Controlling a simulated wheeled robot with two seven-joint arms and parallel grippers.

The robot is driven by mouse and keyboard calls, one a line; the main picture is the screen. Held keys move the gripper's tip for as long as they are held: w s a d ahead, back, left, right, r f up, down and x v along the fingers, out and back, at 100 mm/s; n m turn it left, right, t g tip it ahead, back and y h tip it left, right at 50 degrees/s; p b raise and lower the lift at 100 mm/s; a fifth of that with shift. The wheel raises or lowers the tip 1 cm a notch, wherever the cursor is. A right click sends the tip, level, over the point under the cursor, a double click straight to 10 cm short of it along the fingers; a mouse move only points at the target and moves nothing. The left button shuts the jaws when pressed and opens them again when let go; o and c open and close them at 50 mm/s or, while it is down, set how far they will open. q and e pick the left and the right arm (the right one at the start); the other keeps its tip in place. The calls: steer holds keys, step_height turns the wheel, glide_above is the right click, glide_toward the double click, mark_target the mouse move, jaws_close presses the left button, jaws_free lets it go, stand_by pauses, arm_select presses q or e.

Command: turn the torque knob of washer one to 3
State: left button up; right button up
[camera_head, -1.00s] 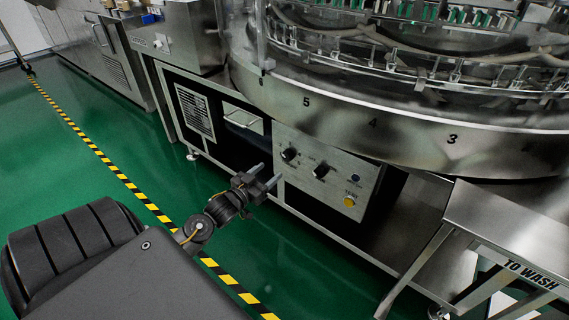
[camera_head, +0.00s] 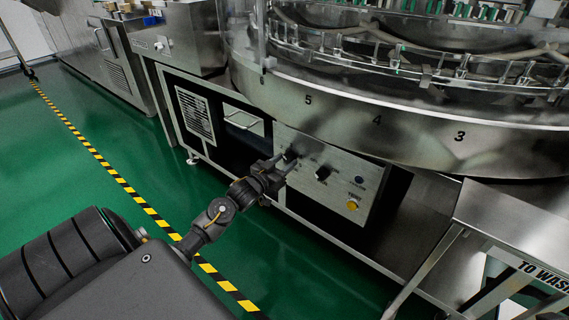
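The right knob (camera_head: 322,173) is in full view and apart from the gripper. The labels are too small to tell which knob is the torque one. My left gripper (camera_head: 283,163) is open, its two fingers apart and pointing at the panel, with the tips at the left knob. I cannot tell whether they touch it. My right gripper is out of view.
The numbered round steel rim (camera_head: 400,135) overhangs above. A steel table marked "TO WASH" (camera_head: 510,235) stands at the right. Green floor (camera_head: 90,185) is free at the left.

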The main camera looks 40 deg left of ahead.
arm_select(q)
steer(key=c, duration=0.5)
steer(key=shift+d, duration=0.15)
steer(key=shift+c, duration=0.4)
steer(key=shift+p, duration=0.3)
